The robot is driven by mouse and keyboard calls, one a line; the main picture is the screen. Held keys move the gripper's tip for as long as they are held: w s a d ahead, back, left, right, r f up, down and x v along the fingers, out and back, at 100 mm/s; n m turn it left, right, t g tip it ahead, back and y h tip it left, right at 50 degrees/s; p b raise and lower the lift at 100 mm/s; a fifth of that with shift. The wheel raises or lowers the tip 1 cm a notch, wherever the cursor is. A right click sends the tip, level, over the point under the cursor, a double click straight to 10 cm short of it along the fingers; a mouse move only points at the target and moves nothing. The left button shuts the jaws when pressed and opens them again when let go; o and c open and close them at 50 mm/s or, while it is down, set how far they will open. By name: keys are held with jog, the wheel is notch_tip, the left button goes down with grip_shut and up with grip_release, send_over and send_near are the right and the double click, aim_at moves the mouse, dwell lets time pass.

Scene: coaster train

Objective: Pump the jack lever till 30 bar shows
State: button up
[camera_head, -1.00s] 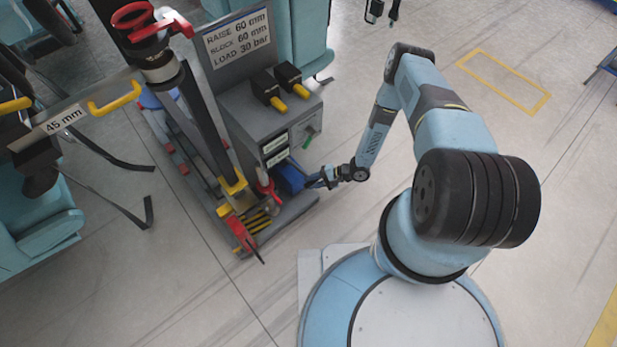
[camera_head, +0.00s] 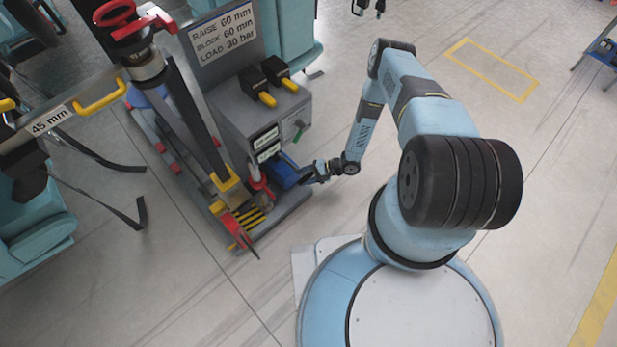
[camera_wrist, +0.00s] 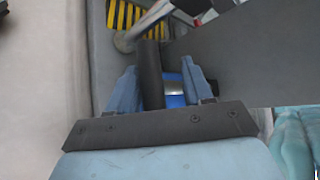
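The jack unit's grey cabinet (camera_head: 240,120) stands at centre left in the head view, with a blue body (camera_head: 282,172) low at its front. My gripper (camera_head: 312,174) is at the right side of this blue body. In the wrist view, my gripper (camera_wrist: 158,75) has a dark bar (camera_wrist: 150,75), perhaps the lever's grip, between its fingers. The bar is close to the left finger, with a gap to the right finger. A blue cylinder with a silver band (camera_wrist: 173,90) shows in that gap. Two small panel displays (camera_head: 267,144) are too small to read.
A sign (camera_head: 222,32) reads raise 60 mm, block 60 mm, load 30 bar. Two black boxes with yellow handles (camera_head: 265,82) sit on the cabinet. A red-handled column (camera_head: 140,60) stands left. A 45 mm plate (camera_head: 48,116) is further left. Floor right of my base is clear.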

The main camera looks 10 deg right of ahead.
jog(key=shift+s, duration=0.1)
jog(key=shift+d, duration=0.25)
jog(key=v, duration=1.3)
jog(key=shift+d, duration=0.15)
jog(key=shift+r, duration=0.1)
